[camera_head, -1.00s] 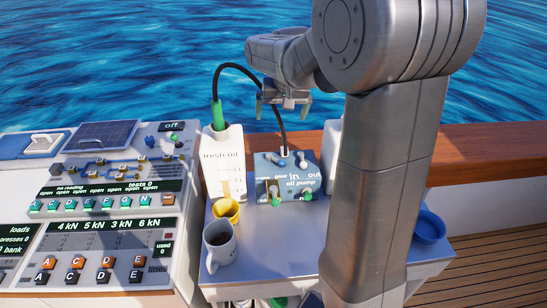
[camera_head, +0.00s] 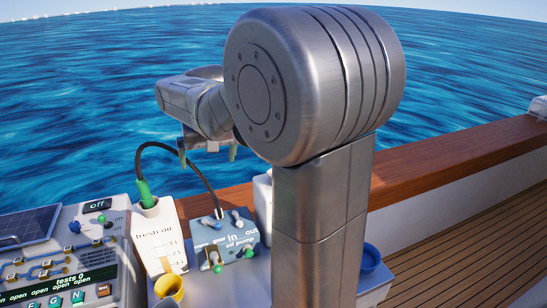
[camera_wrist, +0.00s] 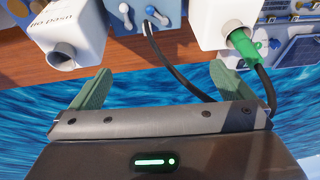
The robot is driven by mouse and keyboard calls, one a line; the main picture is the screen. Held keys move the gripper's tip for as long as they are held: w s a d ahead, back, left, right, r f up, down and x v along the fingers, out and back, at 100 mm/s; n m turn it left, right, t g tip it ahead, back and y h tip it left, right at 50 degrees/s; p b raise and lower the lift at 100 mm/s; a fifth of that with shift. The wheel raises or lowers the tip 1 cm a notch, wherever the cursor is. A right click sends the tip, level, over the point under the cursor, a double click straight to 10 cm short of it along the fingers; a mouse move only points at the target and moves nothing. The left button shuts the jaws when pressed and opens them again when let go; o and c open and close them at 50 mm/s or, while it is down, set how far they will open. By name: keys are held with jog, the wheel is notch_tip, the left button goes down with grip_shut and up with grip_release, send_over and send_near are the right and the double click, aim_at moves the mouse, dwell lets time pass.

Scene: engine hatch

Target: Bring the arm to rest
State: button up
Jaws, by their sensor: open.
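My gripper (camera_head: 208,155) is up above the oil pump and the fresh oil jug in the head view, with the sea behind it. Its two green fingers stand apart in the wrist view (camera_wrist: 165,92), with nothing between them. A large grey joint and link of my arm fill the middle of the head view. They hide part of the bench and the white container behind the pump.
The white fresh oil jug (camera_head: 160,235) holds a green nozzle (camera_head: 145,193) with a black hose looping to the blue oil pump (camera_head: 228,236). A yellow cup (camera_head: 168,288) and a blue bowl (camera_head: 369,258) stand on the bench. A control panel (camera_head: 60,255) is left; a wooden rail (camera_head: 440,155) runs behind.

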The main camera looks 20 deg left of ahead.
jog(key=b+x, duration=0.5)
jog(key=x, duration=0.5)
jog(key=p+v, duration=0.3)
jog(key=v, duration=0.3)
jog(key=shift+p, duration=0.4)
